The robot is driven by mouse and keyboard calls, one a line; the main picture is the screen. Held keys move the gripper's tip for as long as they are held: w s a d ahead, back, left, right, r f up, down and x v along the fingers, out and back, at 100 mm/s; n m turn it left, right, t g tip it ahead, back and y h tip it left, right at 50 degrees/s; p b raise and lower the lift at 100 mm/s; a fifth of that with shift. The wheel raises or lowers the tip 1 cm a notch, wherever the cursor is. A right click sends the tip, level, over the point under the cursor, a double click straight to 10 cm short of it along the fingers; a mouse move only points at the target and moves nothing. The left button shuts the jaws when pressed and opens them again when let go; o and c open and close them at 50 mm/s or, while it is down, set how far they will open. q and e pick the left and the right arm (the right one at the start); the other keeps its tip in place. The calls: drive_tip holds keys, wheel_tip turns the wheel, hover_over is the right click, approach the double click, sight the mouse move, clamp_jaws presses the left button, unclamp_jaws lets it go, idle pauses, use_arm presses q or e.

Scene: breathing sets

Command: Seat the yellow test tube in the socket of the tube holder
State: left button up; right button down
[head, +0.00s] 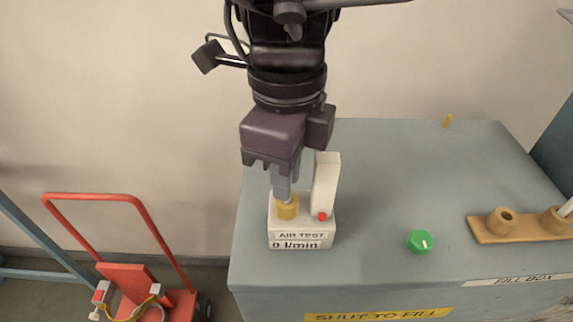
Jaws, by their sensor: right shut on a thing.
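My right gripper (286,196) reaches down from the top, its fingers closed on a yellow cylinder (287,211), which I take to be the yellow test tube. It is at the left part of the white block marked AIR TEST (301,242), which reads 0 l/min. I cannot tell whether the cylinder rests on the block, sits in it or hangs just above. A tan holder (486,231) with two round sockets lies at the right of the box top; the left socket (503,220) looks empty. My left gripper is not in view.
A white upright piece (326,180) and a red button (322,216) are on the block beside my gripper. A green knob (420,241) is on the grey box top (400,170). A red trolley (120,281) stands left.

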drive_tip(key=shift+f, duration=0.15)
drive_tip(key=c, duration=1.3)
unclamp_jaws()
drive_tip(key=shift+o, duration=0.2)
wheel_tip(320, 180, up, 8)
drive_tip(key=shift+f+p, duration=0.1)
drive_tip(key=shift+p, duration=0.45)
